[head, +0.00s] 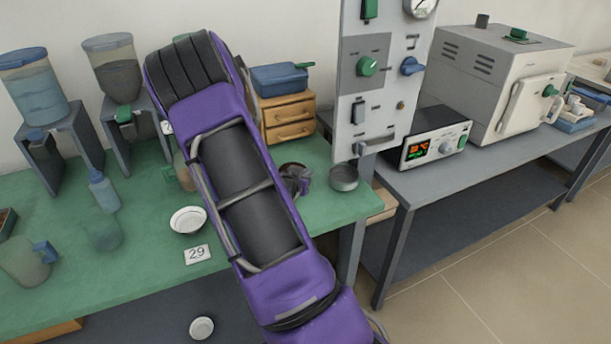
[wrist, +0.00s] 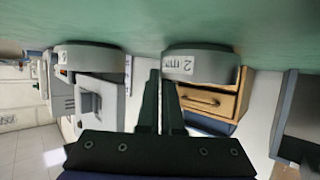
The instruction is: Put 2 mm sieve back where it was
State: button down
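The 2 mm sieve (wrist: 208,65) is a grey round pan with a white "2 mm" label. In the wrist view, which is upside down, it is at the green tabletop. My gripper (wrist: 162,80) has its two dark fingers close together at the sieve's left edge. One fingertip shows beside the wall and the other ends behind the rim, so the fingers appear shut on the wall. I cannot tell if the sieve bears fully on the table. A similar grey pan (wrist: 90,58) stands apart to the left; a grey round pan also shows in the head view (head: 343,177).
Wooden drawers (head: 288,118) stand behind. A grey control panel (head: 372,80) rises at the right edge, with a furnace (head: 500,85) on the grey bench beyond.

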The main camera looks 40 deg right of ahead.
jog(key=shift+r, duration=0.1)
jog(key=c, duration=1.5)
grip_release()
jog(key=shift+f, duration=0.25)
jog(key=shift+c, duration=0.2)
jog(key=o, duration=0.5)
jog(key=shift+c, duration=0.2)
jog(key=shift+r, duration=0.1)
jog(key=shift+a+r, duration=0.15)
jog(key=shift+r, duration=0.1)
jog(key=p+v, duration=0.1)
jog(key=v, duration=1)
jog(key=shift+s+a, duration=0.25)
jog(key=shift+a, duration=0.05)
